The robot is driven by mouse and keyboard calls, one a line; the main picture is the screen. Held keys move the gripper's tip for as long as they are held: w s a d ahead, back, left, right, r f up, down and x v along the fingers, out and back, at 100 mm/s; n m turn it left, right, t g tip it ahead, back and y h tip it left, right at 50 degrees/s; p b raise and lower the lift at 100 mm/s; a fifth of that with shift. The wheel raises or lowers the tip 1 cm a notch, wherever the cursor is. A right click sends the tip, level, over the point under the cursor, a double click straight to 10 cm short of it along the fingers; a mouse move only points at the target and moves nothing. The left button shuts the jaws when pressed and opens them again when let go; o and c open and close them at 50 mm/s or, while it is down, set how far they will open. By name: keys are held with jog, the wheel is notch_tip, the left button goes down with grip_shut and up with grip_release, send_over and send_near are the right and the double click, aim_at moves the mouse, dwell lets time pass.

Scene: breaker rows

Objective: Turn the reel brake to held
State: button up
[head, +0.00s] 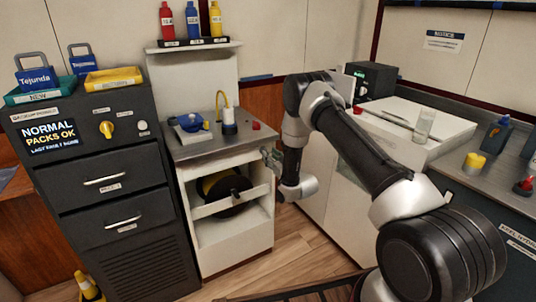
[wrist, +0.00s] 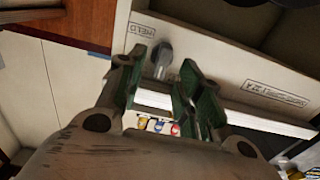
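The reel brake shows in the wrist view as a small grey lever or knob (wrist: 161,56) on a pale panel, beside a label reading HELD (wrist: 141,31). My gripper (wrist: 162,72) is open, its green-padded fingers apart on either side of the knob in the picture. I cannot tell whether they touch it. In the head view my gripper (head: 270,158) is at the right front edge of the white reel cabinet (head: 238,240). The brake is not clear there.
A second label (wrist: 275,93) is farther right on the panel. A dark drawer cabinet (head: 100,215) stands left of the reel cabinet. A white bench unit (head: 395,140) stands behind my arm at right. Wooden floor (head: 290,240) is clear in front.

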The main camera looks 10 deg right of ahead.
jog(key=x, duration=0.3)
jog(key=shift+w+a, duration=0.2)
jog(key=shift+w, duration=0.05)
jog(key=shift+c, duration=0.4)
grip_shut()
